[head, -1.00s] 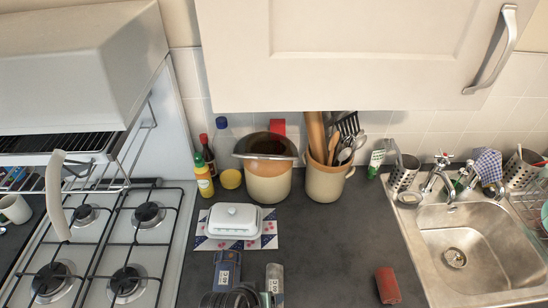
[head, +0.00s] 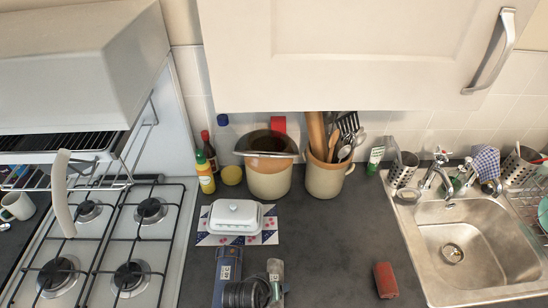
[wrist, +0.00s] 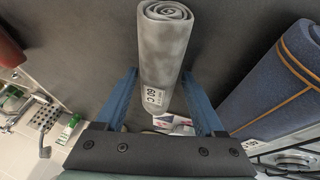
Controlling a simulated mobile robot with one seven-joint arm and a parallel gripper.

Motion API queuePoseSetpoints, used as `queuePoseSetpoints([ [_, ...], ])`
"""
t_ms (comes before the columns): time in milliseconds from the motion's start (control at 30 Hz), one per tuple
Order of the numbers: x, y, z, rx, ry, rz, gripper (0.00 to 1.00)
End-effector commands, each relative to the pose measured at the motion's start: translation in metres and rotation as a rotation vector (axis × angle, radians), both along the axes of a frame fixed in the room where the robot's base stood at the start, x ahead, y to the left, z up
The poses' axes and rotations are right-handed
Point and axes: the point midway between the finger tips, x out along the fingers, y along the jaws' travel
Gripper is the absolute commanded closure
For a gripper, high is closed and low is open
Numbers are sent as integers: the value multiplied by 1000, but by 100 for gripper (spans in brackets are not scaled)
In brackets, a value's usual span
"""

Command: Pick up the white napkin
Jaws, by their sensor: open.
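The white napkin (wrist: 165,50) is a pale grey-white roll with a printed label. In the wrist view it lies in the gap between the two blue fingers of my open gripper (wrist: 159,76), which stand apart from its sides. In the head view the napkin (head: 275,267) lies on the dark counter near the bottom middle, partly hidden by my dark wrist. The fingertips cannot be made out clearly there. I cannot tell the exact height of the fingers over the counter.
A blue roll (head: 227,262) lies close left of the napkin, and a red roll (head: 385,281) lies farther right. A white butter dish (head: 236,216) on a patterned mat stands behind. The stove (head: 150,250) is left and the sink (head: 470,250) right. Counter between napkin and red roll is clear.

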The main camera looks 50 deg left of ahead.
Motion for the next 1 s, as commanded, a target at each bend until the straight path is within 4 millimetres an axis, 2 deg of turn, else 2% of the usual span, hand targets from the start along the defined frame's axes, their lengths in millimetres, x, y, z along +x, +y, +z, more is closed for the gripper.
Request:
queuePoseSetpoints([
  [167,0,0,0,0,0,0,31],
  [500,0,0,0,0,0,0,92],
  [533,0,0,0,1,-1,0,96],
  [800,0,0,2,1,-1,0,96],
  [1000,0,0,15,2,-2,-2,96],
])
